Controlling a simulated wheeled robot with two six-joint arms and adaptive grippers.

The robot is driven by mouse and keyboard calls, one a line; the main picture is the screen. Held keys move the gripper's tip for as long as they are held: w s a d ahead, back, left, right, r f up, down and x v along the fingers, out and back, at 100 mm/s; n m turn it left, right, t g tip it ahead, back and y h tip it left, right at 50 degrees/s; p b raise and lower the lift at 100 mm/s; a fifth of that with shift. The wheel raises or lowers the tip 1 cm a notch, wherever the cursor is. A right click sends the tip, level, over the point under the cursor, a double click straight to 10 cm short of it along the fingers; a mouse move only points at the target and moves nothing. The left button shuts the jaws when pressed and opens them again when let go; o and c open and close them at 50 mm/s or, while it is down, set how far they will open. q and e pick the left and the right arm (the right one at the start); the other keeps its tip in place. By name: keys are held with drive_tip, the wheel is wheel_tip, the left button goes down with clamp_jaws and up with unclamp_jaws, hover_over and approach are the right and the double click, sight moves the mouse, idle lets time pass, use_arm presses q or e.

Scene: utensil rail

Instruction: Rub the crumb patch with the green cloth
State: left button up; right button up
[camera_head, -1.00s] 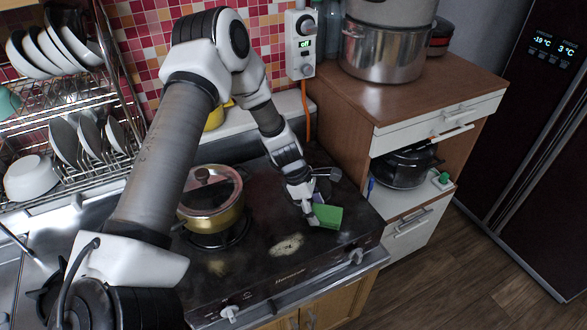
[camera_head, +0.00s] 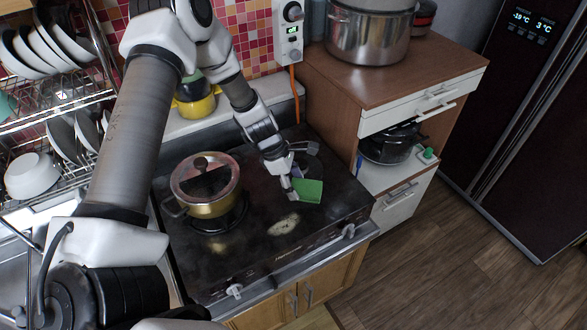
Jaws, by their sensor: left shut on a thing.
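The green cloth (camera_head: 309,190) is at my left gripper (camera_head: 291,190), over the right part of the dark stovetop. The left gripper is shut on the cloth's left side; I cannot tell whether the cloth touches the stovetop. The pale crumb patch (camera_head: 284,225) lies on the stovetop, nearer the front edge, below and a little left of the cloth in the picture. The cloth and the patch are apart. My right gripper is not in view.
A gold pot with a lid (camera_head: 206,186) stands on the left burner, left of the patch. A yellow pot (camera_head: 197,102) stands behind. Knobs (camera_head: 349,230) line the stove's front edge. A wooden cabinet (camera_head: 400,85) stands right. The stovetop around the patch is clear.

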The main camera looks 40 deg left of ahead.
use_arm(q)
wheel_tip(320, 180, up, 2)
drive_tip(key=shift+s+r+p, duration=0.1)
drive_tip(key=shift+p, duration=0.55)
drive_tip(key=shift+r+p, duration=0.35)
drive_tip(key=shift+p, duration=0.05)
